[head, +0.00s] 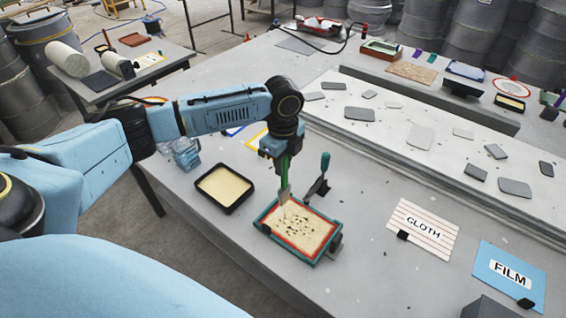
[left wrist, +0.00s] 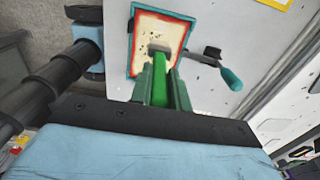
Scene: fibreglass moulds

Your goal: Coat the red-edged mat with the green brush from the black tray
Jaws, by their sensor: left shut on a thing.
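The red-edged mat (head: 308,236) lies in a teal frame on the grey table; its cream surface carries dark specks or patches. It also shows in the left wrist view (left wrist: 173,32). My left gripper (head: 284,160) is above the mat's far left part and is shut on the green brush (head: 284,178). The brush points down, its pale head at the mat's far left corner area; whether it touches cannot be told. In the left wrist view the brush (left wrist: 160,85) runs between the fingers. The black tray (head: 225,187) holds cream liquid, left of the mat. My right gripper is not in view.
A green-handled tool (head: 323,172) stands by the frame's far edge. A CLOTH card (head: 422,230) and a blue FILM card (head: 508,275) lie to the right. Flat grey pieces (head: 360,114) lie on the raised strip behind. Clear table separates the tray and frame.

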